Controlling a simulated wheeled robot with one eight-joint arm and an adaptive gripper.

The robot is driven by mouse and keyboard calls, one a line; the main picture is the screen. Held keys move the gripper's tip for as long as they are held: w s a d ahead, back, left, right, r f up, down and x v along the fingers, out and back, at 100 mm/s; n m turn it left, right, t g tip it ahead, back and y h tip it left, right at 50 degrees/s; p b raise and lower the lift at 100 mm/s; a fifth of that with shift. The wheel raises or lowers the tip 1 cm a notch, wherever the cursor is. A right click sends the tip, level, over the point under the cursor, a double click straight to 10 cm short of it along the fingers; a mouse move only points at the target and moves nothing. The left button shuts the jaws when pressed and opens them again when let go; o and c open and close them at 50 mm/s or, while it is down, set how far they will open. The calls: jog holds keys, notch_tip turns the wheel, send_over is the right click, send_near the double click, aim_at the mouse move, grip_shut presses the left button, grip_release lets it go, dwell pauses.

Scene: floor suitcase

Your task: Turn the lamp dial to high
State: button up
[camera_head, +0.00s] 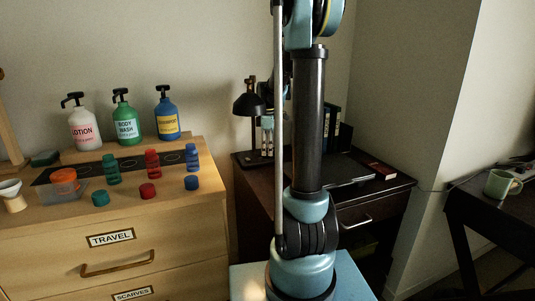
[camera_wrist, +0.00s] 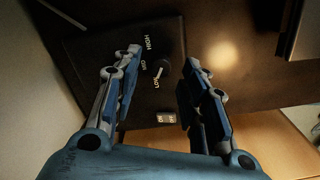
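The black desk lamp (camera_head: 248,103) stands on the dark desk left of my arm. In the wrist view, a small dark dial (camera_wrist: 160,69) sits on a dark panel, with labels reading HIGH, LOW and one in between that is hard to read. Its pale pointer seems to lie toward LOW. My gripper (camera_wrist: 162,57) is open, with one finger on each side of the dial; I cannot tell whether either touches it. A small pale two-part switch or label (camera_wrist: 166,118) is on the panel between the fingers.
The dark desk (camera_head: 375,205) holds binders, a dark flat pad and a red book (camera_head: 383,170). A wooden dresser (camera_head: 150,220) at left carries pump bottles, small bottles and caps. A mug (camera_head: 501,184) stands on another dark table at right.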

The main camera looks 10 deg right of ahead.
jog(key=shift+f, duration=1)
grip_shut()
